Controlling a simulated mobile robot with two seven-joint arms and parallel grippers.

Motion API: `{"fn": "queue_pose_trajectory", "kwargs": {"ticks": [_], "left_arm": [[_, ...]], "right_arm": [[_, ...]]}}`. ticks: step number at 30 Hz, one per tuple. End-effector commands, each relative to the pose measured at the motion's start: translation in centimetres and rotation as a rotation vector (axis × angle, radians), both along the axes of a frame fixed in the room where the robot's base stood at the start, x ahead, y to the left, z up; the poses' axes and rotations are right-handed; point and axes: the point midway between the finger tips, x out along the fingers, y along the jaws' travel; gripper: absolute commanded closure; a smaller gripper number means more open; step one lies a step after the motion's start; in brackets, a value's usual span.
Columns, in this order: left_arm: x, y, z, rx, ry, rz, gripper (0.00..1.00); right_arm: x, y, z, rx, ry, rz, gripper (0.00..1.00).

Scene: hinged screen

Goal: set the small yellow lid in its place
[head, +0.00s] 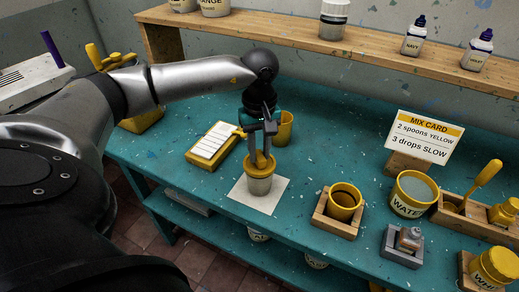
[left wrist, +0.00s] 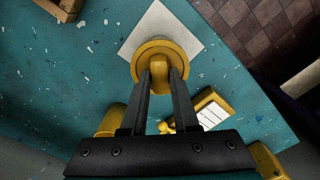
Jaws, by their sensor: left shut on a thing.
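The small yellow lid (head: 260,168) has a raised knob and is right over the mouth of a pale jar (head: 260,186). The jar stands upright on a white paper square (head: 238,192) on the teal table. My left gripper (head: 262,152) points down and is shut on the lid's knob. My right gripper is not in view.
A yellow cup (head: 283,128) and a yellow box with white strips (head: 213,146) stand behind the jar. To the right are a wooden holder (head: 331,222), a WATER tub (head: 411,193), a grey holder (head: 401,254) and a mix card (head: 426,134). The table's front edge is near.

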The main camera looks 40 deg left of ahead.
Motion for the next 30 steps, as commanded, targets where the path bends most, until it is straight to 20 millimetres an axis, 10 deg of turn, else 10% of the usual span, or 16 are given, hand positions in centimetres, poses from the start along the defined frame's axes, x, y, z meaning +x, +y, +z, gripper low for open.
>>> {"fn": "queue_pose_trajectory", "kwargs": {"ticks": [11,12,21,30], "left_arm": [[0.01,-0.01,-1.06,0.0,0.0,0.0,1.0],[0.01,-0.01,-1.04,0.0,0.0,0.0,0.71],[0.0,0.0,-1.02,0.0,0.0,0.0,0.37],[-0.01,0.01,-1.02,0.0,0.0,0.0,0.23]], "right_arm": [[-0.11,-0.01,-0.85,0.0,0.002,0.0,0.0],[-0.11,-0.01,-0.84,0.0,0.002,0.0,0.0],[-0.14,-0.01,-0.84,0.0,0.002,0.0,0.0],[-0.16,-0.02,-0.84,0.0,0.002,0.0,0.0]]}}
